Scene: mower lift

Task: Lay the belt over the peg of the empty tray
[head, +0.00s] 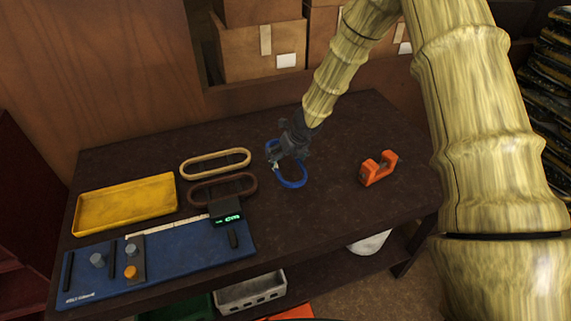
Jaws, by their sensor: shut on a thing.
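My gripper (275,163) is shut on the blue belt (292,184), a closed loop, at its far left side. The belt is at or just above the table top; I cannot tell whether it touches. A cream belt (215,163) and a brown belt (222,190) lie on the table to the left of my gripper. A shallow yellow tray (125,204) lies empty at the far left, and no peg shows in it. Short grey (97,260) and orange (130,272) round pieces stand on the blue mat (185,255) at the front left.
A small black device with a green display (226,214) stands at the mat's back right. An orange tape dispenser (378,168) stands on the right of the dark table (330,225). The table between belt and dispenser is clear. Cardboard boxes (260,50) stand behind.

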